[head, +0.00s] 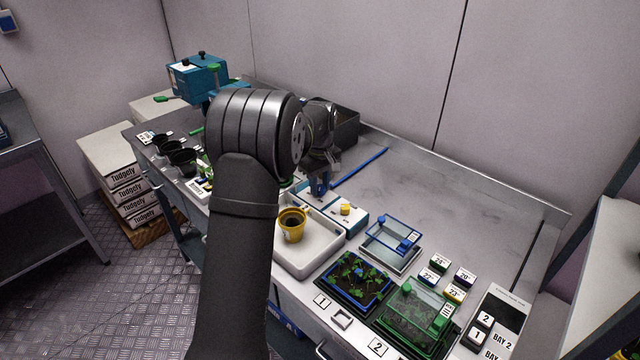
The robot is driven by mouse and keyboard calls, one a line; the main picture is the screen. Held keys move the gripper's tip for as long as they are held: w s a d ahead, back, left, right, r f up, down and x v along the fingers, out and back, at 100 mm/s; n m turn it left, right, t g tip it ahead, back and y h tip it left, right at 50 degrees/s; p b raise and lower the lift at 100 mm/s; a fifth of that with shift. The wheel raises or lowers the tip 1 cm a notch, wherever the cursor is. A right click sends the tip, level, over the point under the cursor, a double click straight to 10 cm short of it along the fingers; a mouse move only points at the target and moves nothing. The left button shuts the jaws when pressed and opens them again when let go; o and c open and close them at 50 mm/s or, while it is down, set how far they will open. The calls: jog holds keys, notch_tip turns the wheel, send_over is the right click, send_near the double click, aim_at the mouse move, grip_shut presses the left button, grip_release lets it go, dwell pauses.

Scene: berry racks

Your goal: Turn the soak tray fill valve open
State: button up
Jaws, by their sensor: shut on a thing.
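The soak tray (336,238) is a white, shallow tray in the middle of the bench, with a yellow pot (291,226) of dark soil standing in it. My gripper (320,188) points down at the tray's back edge, beyond my dark arm. It is shut on a small blue part, which looks like the fill valve's handle (319,187). The valve body and the handle's angle are mostly hidden by the gripper. A blue hose (362,166) lies on the bench to the right of it. My arm hides the tray's left part.
A white box with a yellow knob (346,209) stands just right of my gripper. Planted trays (354,281), a clear-lidded box (392,237) and small numbered blocks (454,293) fill the front right. Black pots (182,162) and a teal machine (200,77) are left. The back right bench is clear.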

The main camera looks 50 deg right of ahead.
aim_at(320, 187)
jog(key=shift+r+n, duration=0.1)
jog(key=shift+n, duration=0.7)
jog(key=o, duration=1)
jog(key=shift+c, duration=0.2)
notch_tip(320, 187, up, 17)
jog(key=shift+r, duration=0.2)
jog(key=shift+f, duration=0.1)
notch_tip(320, 187, down, 17)
jog(key=shift+f, duration=0.2)
dwell(0.4)
